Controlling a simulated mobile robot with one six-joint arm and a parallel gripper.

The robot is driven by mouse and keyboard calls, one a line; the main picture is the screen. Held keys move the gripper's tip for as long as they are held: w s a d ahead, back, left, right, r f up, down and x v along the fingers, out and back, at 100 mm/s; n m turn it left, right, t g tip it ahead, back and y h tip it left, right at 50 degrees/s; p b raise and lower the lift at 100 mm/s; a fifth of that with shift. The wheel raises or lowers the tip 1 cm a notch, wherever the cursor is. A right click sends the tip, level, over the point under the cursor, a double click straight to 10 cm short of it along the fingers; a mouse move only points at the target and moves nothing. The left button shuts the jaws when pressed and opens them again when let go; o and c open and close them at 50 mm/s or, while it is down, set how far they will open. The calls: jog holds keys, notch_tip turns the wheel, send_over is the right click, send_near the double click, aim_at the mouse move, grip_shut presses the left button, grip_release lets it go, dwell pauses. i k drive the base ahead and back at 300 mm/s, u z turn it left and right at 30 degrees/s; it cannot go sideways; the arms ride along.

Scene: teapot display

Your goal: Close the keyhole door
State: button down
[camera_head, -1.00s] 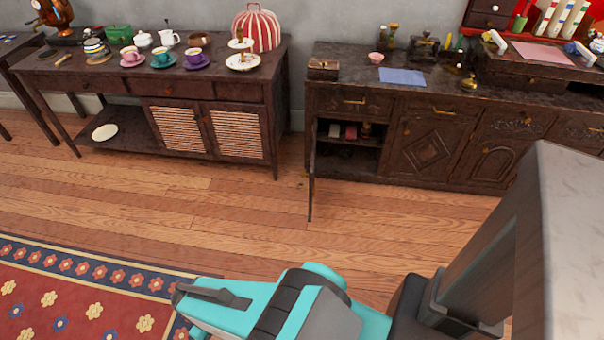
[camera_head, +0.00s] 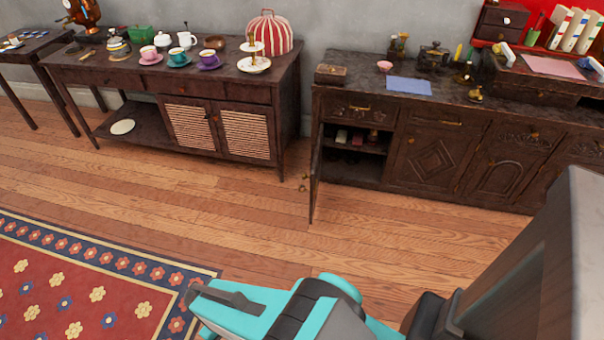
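The dark wooden cabinet (camera_head: 440,117) on the right has one door (camera_head: 316,176) standing open at its left end. The door sticks out into the room and shows nearly edge-on, with a small brass fitting on its left side. I cannot make out a keyhole on it. The open compartment (camera_head: 355,150) holds a few small items. My gripper (camera_head: 195,293) is at the bottom of the view, well apart from the door and nearer to me.
Other cabinet doors (camera_head: 433,155) to the right are closed. A dark sideboard (camera_head: 180,87) on the left bears cups, pots and a striped cosy (camera_head: 272,32). Bare wooden floor (camera_head: 240,220) lies before both. A patterned rug (camera_head: 90,290) is at the lower left.

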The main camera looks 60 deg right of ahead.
aim_at(313, 173)
jog(key=z, duration=0.15)
jog(key=i, duration=0.95)
jog(key=u, duration=0.1)
